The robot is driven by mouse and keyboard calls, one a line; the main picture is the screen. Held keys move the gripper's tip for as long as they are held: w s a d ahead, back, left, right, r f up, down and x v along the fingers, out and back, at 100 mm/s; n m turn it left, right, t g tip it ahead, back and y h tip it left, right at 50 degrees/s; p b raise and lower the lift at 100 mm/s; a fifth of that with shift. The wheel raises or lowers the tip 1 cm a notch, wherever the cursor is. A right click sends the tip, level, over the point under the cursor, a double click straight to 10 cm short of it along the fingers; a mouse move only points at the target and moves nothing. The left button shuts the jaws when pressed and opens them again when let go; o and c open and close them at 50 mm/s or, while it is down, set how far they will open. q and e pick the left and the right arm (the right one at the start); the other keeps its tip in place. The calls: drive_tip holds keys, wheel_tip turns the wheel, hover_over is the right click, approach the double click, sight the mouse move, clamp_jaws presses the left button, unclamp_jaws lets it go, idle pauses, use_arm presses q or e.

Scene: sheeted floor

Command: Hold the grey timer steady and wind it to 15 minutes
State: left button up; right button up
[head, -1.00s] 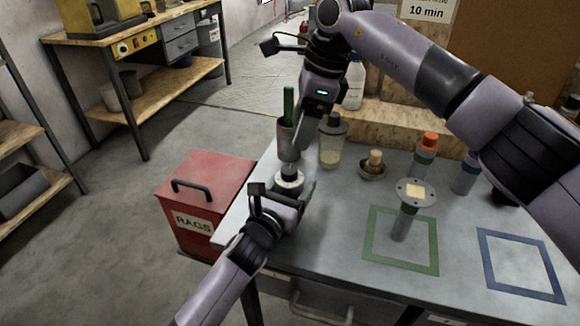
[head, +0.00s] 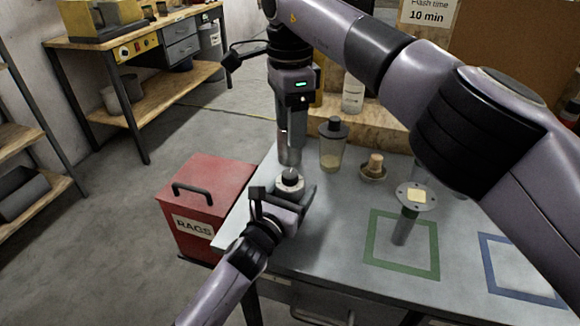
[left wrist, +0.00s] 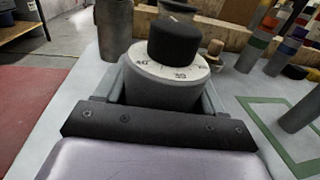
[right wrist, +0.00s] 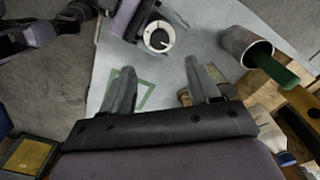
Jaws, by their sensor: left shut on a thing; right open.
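The grey timer (head: 289,186) stands upright near the left edge of the grey table.
A metal cup with a green-handled thing (right wrist: 283,70) stands close behind the timer. A dark-lidded jar (head: 333,147), a small bowl with a wooden-handled item (head: 374,169) and a flanged post (head: 409,207) stand to the right. A red rags bin (head: 205,200) is left of the table.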

sight(290, 173)
wheel_tip(290, 173, down, 10)
drive_tip(key=shift+f, duration=0.25)
drive_tip(key=c, duration=1.1)
